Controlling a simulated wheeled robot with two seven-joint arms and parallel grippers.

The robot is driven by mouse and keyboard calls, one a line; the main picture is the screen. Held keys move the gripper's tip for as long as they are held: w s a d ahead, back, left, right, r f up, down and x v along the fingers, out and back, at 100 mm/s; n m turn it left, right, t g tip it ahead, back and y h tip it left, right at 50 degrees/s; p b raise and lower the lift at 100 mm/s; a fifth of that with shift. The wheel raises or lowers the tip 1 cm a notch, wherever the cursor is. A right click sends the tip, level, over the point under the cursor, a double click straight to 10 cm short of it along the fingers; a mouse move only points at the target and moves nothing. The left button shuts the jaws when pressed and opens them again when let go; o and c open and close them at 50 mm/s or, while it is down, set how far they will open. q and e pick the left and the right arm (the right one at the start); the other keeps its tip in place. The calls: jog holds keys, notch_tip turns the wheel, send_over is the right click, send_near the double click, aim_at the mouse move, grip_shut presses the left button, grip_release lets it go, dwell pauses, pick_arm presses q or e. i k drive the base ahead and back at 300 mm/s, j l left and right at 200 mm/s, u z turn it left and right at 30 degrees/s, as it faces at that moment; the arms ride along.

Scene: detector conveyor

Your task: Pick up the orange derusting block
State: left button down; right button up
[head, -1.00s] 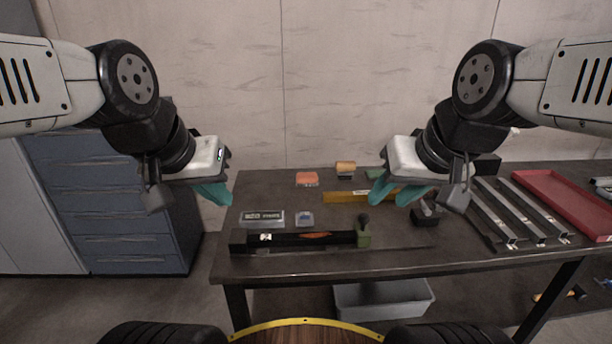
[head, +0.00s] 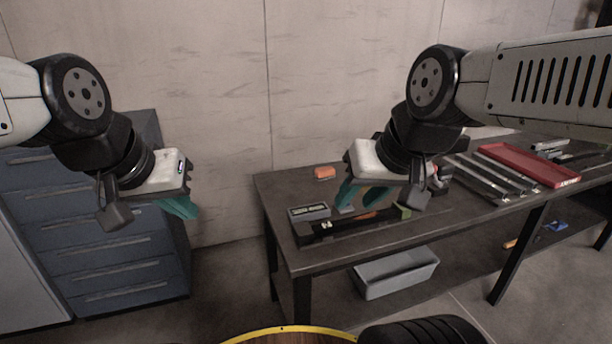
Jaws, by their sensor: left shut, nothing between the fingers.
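The orange derusting block (head: 325,172) lies on the dark workbench near its back left edge, small and in plain sight. My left gripper (head: 181,208) is shut and empty, left of the bench in front of the blue drawer cabinet and well apart from the block. My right gripper (head: 358,197) hangs above the bench, to the right of the block and nearer to me. Its teal fingers stand apart with a gap between them, and I see nothing held there. It hides part of the bench top behind it.
The workbench (head: 285,215) carries a grey labelled box (head: 309,211) and a long black case (head: 330,230) at its front left. Metal rails (head: 490,180) and a red tray (head: 528,165) lie to the right. A grey bin (head: 395,275) sits below. A blue drawer cabinet (head: 115,245) stands left.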

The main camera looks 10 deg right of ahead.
aim_at(323, 173)
jog(key=i+j+z, duration=0.25)
jog(key=j, duration=0.5)
jog(key=j+z, duration=0.25)
jog(key=j, duration=0.5)
jog(key=i+j+z, duration=0.4)
jog(key=i+j, duration=0.45)
jog(key=j, duration=0.15)
jog(key=i+j, duration=0.1)
jog(key=i, duration=0.3)
jog(key=i+j, duration=0.1)
jog(key=i, duration=0.3)
jog(key=l+z, duration=0.05)
